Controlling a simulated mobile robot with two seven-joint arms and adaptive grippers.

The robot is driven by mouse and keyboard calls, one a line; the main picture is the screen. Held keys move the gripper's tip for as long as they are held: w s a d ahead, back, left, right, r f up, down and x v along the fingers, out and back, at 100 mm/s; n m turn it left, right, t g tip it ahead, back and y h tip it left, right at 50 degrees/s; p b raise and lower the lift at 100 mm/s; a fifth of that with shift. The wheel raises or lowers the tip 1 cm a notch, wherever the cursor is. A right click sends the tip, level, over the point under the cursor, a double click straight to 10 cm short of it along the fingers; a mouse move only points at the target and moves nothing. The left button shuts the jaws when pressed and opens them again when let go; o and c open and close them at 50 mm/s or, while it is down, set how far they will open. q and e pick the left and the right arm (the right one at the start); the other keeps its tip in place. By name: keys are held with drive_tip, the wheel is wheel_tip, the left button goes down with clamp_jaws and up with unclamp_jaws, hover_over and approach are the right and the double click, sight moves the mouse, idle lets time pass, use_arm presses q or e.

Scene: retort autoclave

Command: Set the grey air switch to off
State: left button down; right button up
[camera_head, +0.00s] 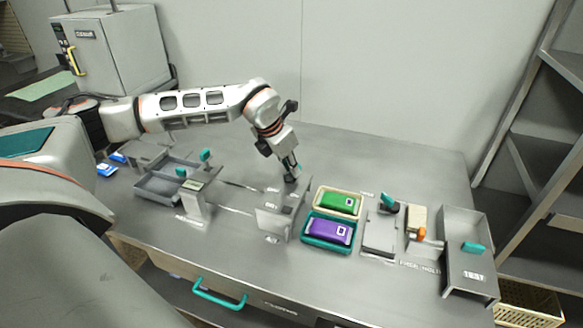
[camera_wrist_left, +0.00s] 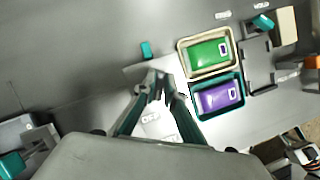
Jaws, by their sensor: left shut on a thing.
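My left gripper (camera_head: 291,179) reaches down to the bench behind an upright grey plate (camera_head: 270,222). In the left wrist view its fingertips (camera_wrist_left: 160,86) are close together on a small grey part, which I take to be the grey air switch; the fingers hide most of it.
A green pack (camera_head: 340,202) in a cream tray and a purple pack (camera_head: 328,232) in a teal tray sit just right of the gripper. A grey bin (camera_head: 467,235) stands at the right, and an open grey box (camera_head: 160,188) at the left. The bench behind is clear.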

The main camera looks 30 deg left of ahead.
use_arm(q)
drive_tip(key=c, duration=2.1)
unclamp_jaws()
drive_tip(key=shift+r, duration=0.1)
drive_tip(key=v, duration=1.2)
drive_tip(key=shift+s, duration=0.15)
